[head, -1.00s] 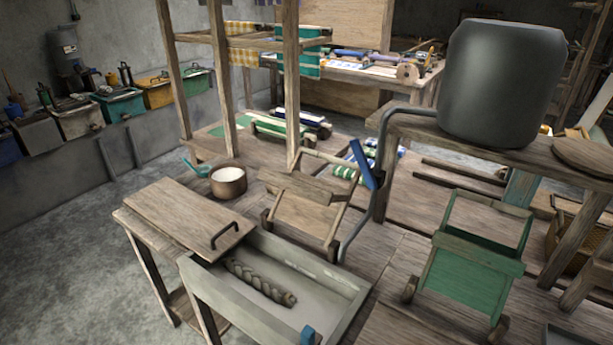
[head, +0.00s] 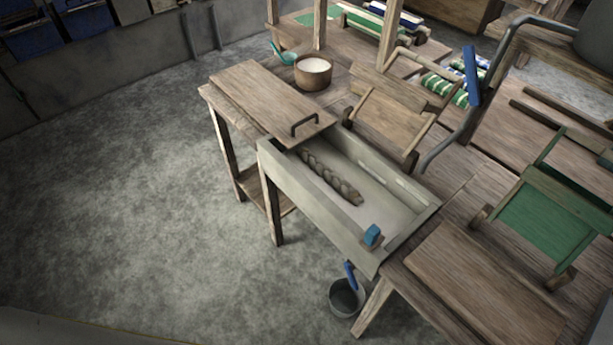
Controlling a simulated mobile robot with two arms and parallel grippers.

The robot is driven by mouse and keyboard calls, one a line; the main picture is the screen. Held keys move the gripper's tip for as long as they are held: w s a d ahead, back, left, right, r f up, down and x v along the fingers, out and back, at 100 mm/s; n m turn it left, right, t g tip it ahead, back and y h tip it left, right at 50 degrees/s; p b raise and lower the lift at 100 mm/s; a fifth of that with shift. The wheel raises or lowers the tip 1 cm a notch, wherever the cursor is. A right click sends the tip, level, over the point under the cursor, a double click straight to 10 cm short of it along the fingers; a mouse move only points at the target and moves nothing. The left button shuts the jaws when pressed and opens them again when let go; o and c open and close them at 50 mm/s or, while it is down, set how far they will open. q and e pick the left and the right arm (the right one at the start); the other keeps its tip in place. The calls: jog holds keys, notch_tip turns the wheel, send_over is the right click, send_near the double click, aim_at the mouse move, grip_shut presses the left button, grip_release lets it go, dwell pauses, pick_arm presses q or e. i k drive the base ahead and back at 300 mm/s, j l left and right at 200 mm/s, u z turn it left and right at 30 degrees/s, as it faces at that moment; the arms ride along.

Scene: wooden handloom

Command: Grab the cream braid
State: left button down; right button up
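A braid (head: 331,178) lies inside a grey open trough (head: 311,195), along its floor near the far left part. It looks greyish brown in this light, and I cannot tell whether it is the cream one. Its upper left end is close to the wooden lid (head: 268,100) with a dark handle, which covers the left part of the stand. Neither of my grippers shows in the head view.
A blue block (head: 372,235) sits at the trough's near right end. A grey bucket (head: 346,297) with a blue handle stands on the floor below. A white-filled bowl (head: 313,72) and a green-panelled wooden frame (head: 551,215) stand nearby. The concrete floor (head: 130,215) at left is clear.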

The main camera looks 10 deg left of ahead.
aim_at(350, 193)
jog(key=i+j, duration=0.2)
jog(key=j, duration=0.15)
jog(key=i+j, duration=0.2)
jog(key=j, duration=0.15)
jog(key=i+j+z, duration=0.1)
jog(key=j, duration=0.3)
jog(key=i+j, duration=0.3)
